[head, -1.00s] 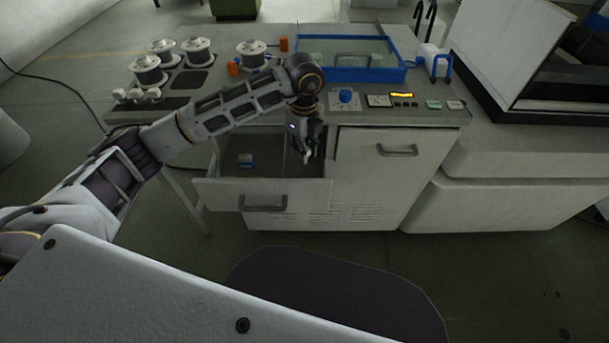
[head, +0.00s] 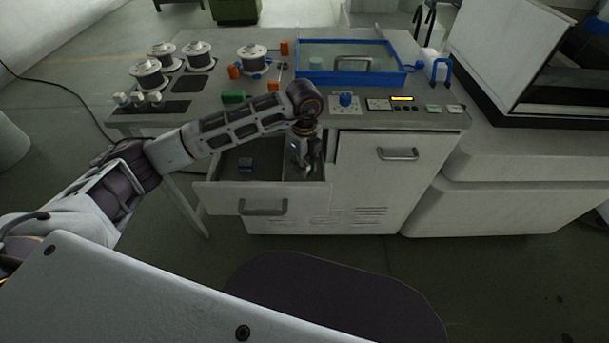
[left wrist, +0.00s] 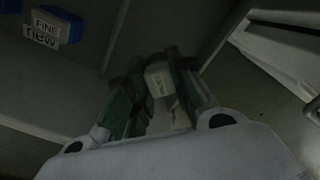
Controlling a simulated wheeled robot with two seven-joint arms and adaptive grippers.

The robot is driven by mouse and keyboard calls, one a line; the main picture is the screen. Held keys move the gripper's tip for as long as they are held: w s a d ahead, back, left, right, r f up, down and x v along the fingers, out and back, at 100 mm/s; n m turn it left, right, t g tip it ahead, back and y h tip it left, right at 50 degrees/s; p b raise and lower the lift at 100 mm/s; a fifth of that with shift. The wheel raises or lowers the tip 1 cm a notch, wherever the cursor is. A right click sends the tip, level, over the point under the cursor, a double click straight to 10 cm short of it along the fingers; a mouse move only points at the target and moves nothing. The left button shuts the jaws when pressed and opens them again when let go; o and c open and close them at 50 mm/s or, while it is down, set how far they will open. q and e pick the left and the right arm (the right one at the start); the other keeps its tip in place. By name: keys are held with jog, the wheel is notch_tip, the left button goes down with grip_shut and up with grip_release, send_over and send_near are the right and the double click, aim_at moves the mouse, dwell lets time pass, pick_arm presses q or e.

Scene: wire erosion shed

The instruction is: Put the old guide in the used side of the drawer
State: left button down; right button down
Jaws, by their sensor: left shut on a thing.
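The drawer (head: 225,199) is pulled open, with a divider between a left and a right compartment. My left gripper (head: 302,168) points down into the right compartment. In the left wrist view its green fingers (left wrist: 160,92) are shut on a small pale block, the old guide (left wrist: 159,76), with small lettering I cannot read clearly. Whether the guide touches the drawer floor cannot be told. My right gripper is out of view.
Above the drawer is the machine top with spools (head: 149,74), a blue-rimmed tank (head: 350,77), a blue knob (head: 346,99) and a green block (head: 233,97). A closed cabinet door (head: 375,180) stands right of the drawer.

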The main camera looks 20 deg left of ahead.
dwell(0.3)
pick_arm(q)
jog(key=shift+f, duration=0.3)
notch_tip(320, 180, down, 4)
jog(key=shift+r, duration=0.15)
jog(key=shift+f, duration=0.4)
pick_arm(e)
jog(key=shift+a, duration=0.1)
pick_arm(q)
jog(key=shift+f, duration=0.1)
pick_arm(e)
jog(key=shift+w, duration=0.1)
pick_arm(q)
jog(key=c, duration=1.6)
grip_release()
jog(key=o, duration=0.3)
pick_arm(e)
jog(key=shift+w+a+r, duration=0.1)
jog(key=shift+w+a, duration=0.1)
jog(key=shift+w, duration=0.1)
pick_arm(q)
jog(key=shift+o, duration=0.2)
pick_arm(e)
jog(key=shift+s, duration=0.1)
